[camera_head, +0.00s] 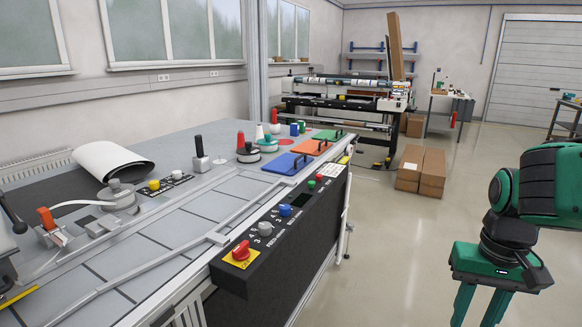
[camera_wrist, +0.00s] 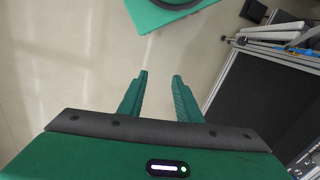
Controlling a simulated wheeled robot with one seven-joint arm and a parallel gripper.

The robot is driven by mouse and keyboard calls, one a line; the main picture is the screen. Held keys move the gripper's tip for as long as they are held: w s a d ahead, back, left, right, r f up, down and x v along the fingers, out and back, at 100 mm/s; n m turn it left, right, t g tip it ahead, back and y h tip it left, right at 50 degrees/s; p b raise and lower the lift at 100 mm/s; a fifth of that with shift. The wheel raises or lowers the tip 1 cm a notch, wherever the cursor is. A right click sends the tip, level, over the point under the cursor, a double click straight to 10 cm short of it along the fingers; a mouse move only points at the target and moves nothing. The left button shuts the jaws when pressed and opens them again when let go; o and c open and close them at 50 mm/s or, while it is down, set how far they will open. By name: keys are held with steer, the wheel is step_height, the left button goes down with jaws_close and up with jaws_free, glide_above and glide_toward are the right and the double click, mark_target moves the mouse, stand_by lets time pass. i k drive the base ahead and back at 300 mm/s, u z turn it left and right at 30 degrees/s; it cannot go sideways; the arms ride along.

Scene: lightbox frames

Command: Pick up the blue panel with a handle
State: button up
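The blue panel (camera_head: 287,164) lies flat near the right edge of the long worktable in the head view, with a dark handle on its top. My gripper (camera_head: 480,308) hangs at the right over the floor, well apart from the table and the panel. In the wrist view my gripper (camera_wrist: 160,76) has its two green fingers apart, with nothing between them but floor. The blue panel cannot be made out with certainty in the wrist view.
An orange panel (camera_head: 312,147) and a green panel (camera_head: 328,134) lie behind the blue one. A black control box (camera_head: 285,225) with knobs runs along the table's front side. Cardboard boxes (camera_head: 420,171) stand on the floor behind. The floor between table and arm is clear.

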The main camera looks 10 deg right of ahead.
mark_target(289, 165)
steer(key=u, duration=0.05)
steer(key=k, duration=0.3)
steer(key=u, duration=0.45)
steer(key=i, duration=0.7)
steer(key=z, duration=0.6)
steer(key=i, duration=0.9)
steer(key=z, duration=0.1)
